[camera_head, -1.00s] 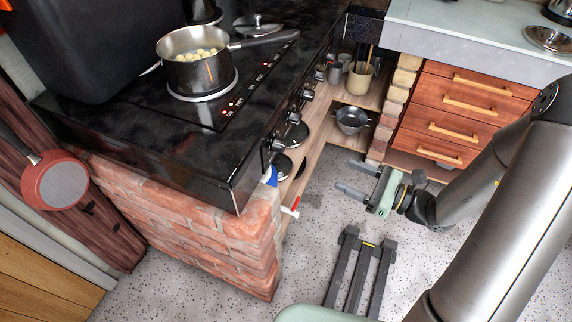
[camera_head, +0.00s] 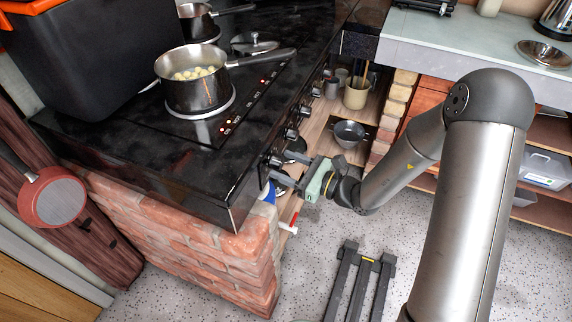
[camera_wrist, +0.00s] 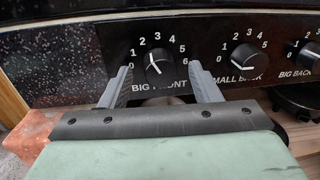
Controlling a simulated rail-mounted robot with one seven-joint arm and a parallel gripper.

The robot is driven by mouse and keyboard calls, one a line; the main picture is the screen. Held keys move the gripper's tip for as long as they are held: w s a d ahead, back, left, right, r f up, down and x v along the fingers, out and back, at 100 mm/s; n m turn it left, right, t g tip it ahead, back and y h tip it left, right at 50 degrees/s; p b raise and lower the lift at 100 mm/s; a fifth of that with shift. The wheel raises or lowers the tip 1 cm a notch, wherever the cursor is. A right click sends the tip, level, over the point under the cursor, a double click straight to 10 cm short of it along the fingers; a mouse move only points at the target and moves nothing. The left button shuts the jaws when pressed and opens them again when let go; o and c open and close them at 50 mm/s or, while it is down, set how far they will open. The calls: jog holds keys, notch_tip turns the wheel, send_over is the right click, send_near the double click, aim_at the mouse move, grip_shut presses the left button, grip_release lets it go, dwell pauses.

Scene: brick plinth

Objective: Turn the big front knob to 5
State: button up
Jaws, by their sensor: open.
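The big front knob (camera_wrist: 158,70) is a round black dial on the cooker's dark front panel, above the words BIG FRONT and inside a 0 to 6 scale. Its short white mark leans to the upper left; the exact number is hard to read. My gripper (camera_wrist: 161,73) is open in the wrist view, with one grey finger left and one right of the knob. No contact shows. In the head view my gripper (camera_head: 277,172) is at the near end of the panel, and its fingers hide most of that knob.
The small back knob (camera_wrist: 245,60) and big back knob (camera_wrist: 308,56) are to the right. A pot (camera_head: 193,90) of pale pieces stands on the hob, its handle reaching toward the panel edge. A red-and-white item (camera_head: 290,224) is below my gripper.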

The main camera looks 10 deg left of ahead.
jog(key=shift+a, duration=0.25)
jog(key=c, duration=1)
